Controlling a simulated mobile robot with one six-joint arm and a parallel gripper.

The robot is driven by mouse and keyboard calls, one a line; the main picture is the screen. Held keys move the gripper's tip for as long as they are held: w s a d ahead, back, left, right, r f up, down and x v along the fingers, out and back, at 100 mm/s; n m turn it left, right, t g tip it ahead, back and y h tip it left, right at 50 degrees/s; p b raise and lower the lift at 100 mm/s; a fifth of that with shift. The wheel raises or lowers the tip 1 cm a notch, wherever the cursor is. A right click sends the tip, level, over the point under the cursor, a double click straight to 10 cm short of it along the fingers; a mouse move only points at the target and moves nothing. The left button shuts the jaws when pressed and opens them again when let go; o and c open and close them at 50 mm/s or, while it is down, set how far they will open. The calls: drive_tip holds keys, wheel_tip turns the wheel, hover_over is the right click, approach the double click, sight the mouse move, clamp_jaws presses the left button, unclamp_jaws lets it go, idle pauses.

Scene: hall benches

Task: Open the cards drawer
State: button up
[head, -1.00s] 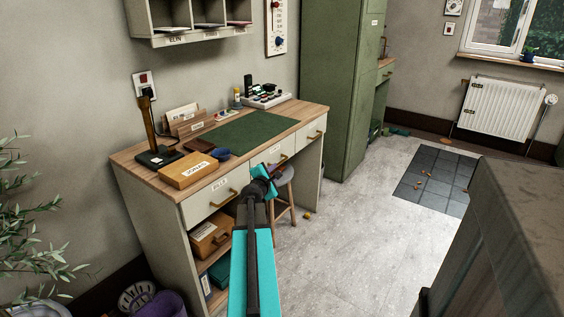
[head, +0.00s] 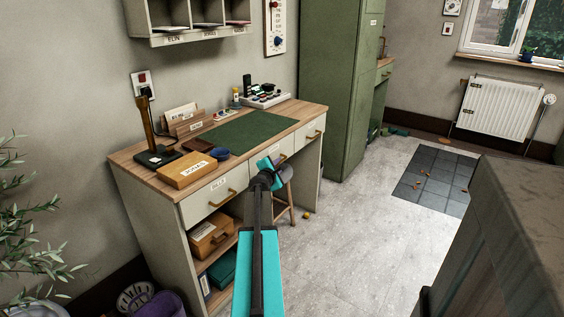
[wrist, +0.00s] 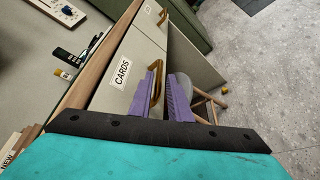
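The cards drawer (wrist: 114,90) has a pale front with a white CARDS label and a brass handle (wrist: 157,88). It is the middle drawer of the desk and looks closed. In the head view my gripper (head: 270,165) is in front of the desk at drawer height.
The left drawer (head: 212,195) is marked BILLS, and another drawer (head: 312,130) is at the right. A stool (head: 284,188) stands under the desk, behind my gripper. A wooden box (head: 187,170) and a green mat (head: 240,133) lie on top.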

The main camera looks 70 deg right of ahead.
sight(282, 160)
drive_tip(key=shift+x, duration=2.45)
clamp_jaws()
